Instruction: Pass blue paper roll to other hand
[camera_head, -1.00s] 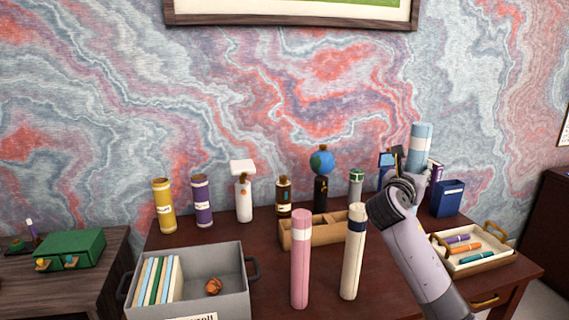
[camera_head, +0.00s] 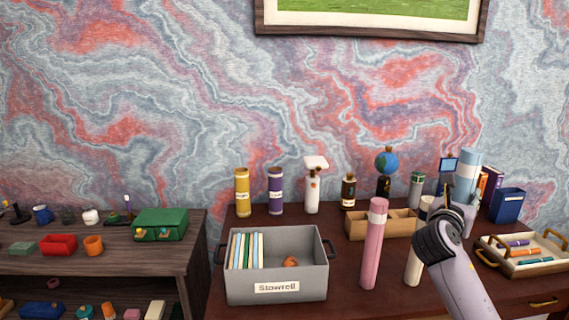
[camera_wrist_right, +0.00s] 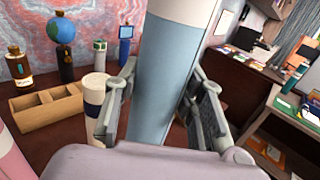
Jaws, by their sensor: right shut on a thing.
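The blue paper roll (camera_head: 466,172) is a light blue tube with a white band, held upright above the right part of the desk. My right gripper (camera_head: 457,205) is shut on it. In the right wrist view the blue paper roll (camera_wrist_right: 170,80) stands between the two fingers of my right gripper (camera_wrist_right: 160,110), its top out of frame. In the head view its lower part is hidden behind my gripper and arm. My left gripper is in neither current view.
A pink roll (camera_head: 372,245) and a cream roll (camera_head: 413,262) stand left of my right arm. A grey box (camera_head: 277,292), a wooden divided tray (camera_head: 365,228) and a pen tray (camera_head: 517,268) are on the desk. Several bottles stand along the back.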

